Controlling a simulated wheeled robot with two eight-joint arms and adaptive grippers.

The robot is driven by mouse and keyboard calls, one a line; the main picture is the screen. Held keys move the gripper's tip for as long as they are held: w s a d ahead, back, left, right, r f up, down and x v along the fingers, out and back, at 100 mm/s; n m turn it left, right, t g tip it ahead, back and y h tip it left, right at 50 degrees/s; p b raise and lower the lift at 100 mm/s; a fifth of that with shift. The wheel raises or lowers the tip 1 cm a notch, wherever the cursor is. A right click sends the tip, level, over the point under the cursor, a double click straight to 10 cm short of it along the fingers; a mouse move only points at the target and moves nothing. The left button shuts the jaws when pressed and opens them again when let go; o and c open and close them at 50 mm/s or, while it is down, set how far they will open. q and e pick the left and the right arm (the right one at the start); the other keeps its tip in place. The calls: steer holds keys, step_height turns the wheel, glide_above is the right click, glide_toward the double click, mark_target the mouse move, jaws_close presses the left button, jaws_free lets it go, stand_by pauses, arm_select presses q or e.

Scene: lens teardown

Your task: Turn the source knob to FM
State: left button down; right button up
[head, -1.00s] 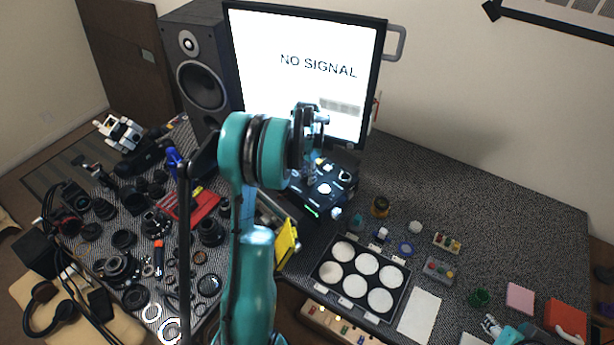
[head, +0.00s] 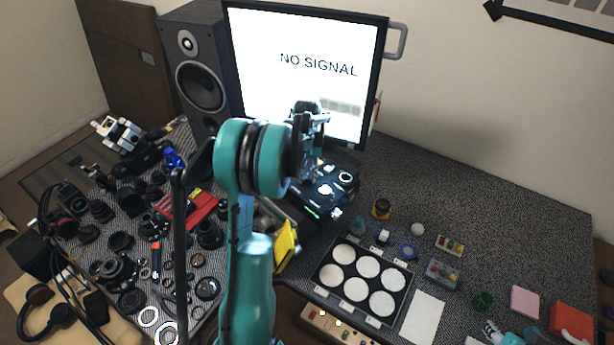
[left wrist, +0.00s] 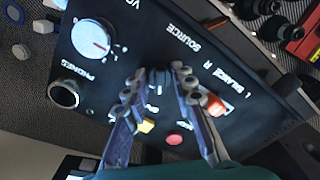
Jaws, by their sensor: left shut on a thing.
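The source knob (left wrist: 160,78) is a small dark knob under the SOURCE label on a black control panel (left wrist: 125,62), in the left wrist view. My left gripper (left wrist: 158,76) is shut on it, one fingertip on each side. The fingers partly hide the knob and the markings around it, so I cannot read its setting. In the head view the black unit (head: 318,208) stands below the monitor, and my left gripper (head: 313,172) reaches down over it. My right gripper (head: 492,329) shows only partly at the bottom right edge; its jaws are unclear.
On the panel are a white volume knob (left wrist: 92,38), a phones socket (left wrist: 64,93), an orange knob (left wrist: 215,105), and a red button (left wrist: 174,139). The monitor (head: 300,60) reads NO SIGNAL. A speaker (head: 200,75) stands left. Lens parts crowd the left table; the back right is clear.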

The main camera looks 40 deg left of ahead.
mark_target(307, 176)
arm_select(q)
steer(key=shift+n, duration=0.8)
steer(key=c, duration=1.3)
jaws_free()
steer(key=shift+o, duration=0.2)
step_height(307, 176, up, 12)
steer(key=shift+d, duration=0.1)
